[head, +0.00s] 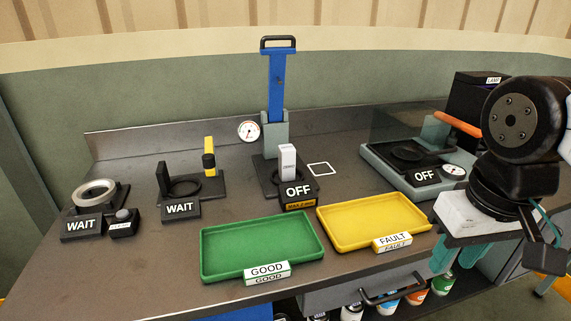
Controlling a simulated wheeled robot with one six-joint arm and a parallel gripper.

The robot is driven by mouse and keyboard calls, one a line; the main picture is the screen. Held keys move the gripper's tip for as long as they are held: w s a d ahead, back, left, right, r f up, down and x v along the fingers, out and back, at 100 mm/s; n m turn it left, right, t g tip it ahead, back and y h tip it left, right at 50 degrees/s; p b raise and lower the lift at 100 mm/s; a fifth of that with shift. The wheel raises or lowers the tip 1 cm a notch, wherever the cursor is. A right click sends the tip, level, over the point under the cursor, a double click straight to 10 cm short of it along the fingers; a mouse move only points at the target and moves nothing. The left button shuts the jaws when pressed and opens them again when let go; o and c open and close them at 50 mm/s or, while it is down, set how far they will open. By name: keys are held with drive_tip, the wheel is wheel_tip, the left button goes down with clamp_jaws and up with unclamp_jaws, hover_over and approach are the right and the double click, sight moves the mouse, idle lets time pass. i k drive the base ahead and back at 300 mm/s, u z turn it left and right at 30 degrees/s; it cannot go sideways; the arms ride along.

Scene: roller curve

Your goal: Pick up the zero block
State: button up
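A white upright block (288,158) with a small label I cannot read stands on the dark base of the middle station, in front of the blue lever post (277,85). It looks like the zero block. An OFF sign (298,190) stands just in front of it and hides its foot. My gripper (456,256) hangs at the far right, past the table's front edge and well apart from the block. Its teal fingers are partly hidden under the pale gripper body, so their opening is unclear.
A white outlined square (321,169) lies right of the block. A green GOOD tray (260,226) and a yellow FAULT tray (350,211) lie empty in front. Two WAIT stations (82,225) (180,208) stand left. Another OFF station (375,158) with an orange handle stands right.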

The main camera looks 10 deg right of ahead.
sight(287, 152)
drive_tip(key=z, duration=2.85)
drive_tip(key=k, duration=0.9)
drive_tip(key=u, duration=1.5)
drive_tip(key=i, duration=0.5)
drive_tip(key=z, duration=0.05)
